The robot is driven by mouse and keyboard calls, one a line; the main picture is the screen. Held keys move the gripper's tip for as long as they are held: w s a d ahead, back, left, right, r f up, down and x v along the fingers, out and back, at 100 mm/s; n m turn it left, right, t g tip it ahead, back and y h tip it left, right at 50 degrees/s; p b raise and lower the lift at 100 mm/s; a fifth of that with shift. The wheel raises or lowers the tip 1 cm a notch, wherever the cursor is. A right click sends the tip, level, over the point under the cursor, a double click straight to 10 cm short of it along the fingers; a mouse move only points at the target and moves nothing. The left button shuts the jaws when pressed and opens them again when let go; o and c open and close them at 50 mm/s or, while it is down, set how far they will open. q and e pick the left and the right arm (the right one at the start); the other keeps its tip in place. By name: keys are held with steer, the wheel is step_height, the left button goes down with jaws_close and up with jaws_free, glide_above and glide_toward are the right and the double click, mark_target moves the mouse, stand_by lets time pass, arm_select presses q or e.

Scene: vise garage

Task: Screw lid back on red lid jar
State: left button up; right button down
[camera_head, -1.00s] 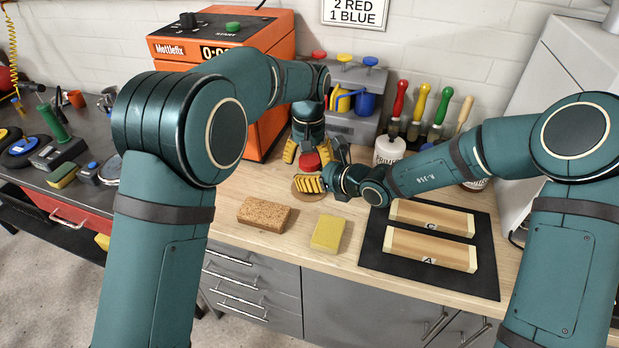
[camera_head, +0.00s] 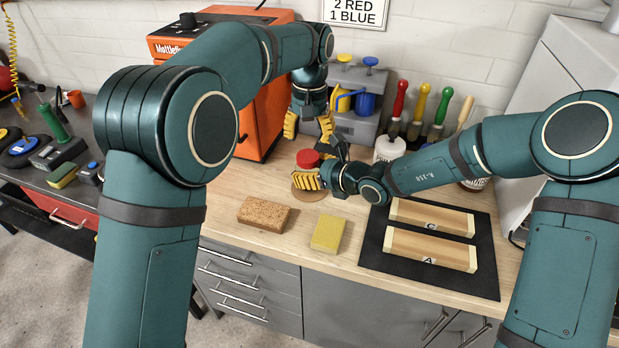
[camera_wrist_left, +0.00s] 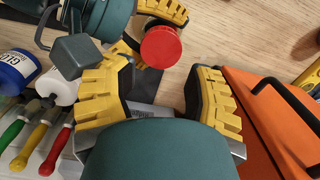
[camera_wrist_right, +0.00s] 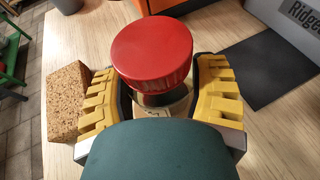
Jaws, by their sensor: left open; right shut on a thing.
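The jar (camera_wrist_right: 165,103) stands upright in the right wrist view, between the yellow fingers of my right gripper (camera_wrist_right: 160,100), which is shut on it. The red lid (camera_wrist_right: 152,52) sits on top of the jar; whether it is threaded down cannot be told. The lid also shows in the head view (camera_head: 308,158) and the left wrist view (camera_wrist_left: 161,46). My left gripper (camera_head: 308,124) is open and empty, raised above and behind the lid. In the left wrist view its fingers (camera_wrist_left: 158,95) are spread wide, with the lid beyond them.
A brown sponge (camera_head: 263,214) and a yellow sponge (camera_head: 328,233) lie in front. A black mat (camera_head: 372,250) with two wooden blocks is at right. The orange machine (camera_head: 265,100) stands close behind my left gripper. Brushes and a white bottle (camera_head: 388,149) stand behind my right arm.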

arm_select(q)
steer(key=shift+d+r, duration=0.25)
steer(key=shift+r, duration=0.45)
arm_select(e)
steer(key=shift+s+d+f, duration=0.1)
steer(key=shift+d+f, duration=0.1)
steer(key=shift+f, duration=0.25)
steer(key=shift+s+d+f, duration=0.1)
steer(key=shift+d+f, duration=0.05)
steer(key=shift+f, duration=0.25)
steer(key=shift+c, duration=0.3)
jaws_free()
steer(key=shift+d, duration=0.15)
arm_select(q)
steer(key=shift+a+f, duration=0.25)
steer(key=shift+f, duration=0.05)
arm_select(e)
steer(key=r+v, duration=0.1)
steer(key=v, duration=1)
steer(key=shift+r, duration=0.5)
steer(key=shift+s, duration=0.1)
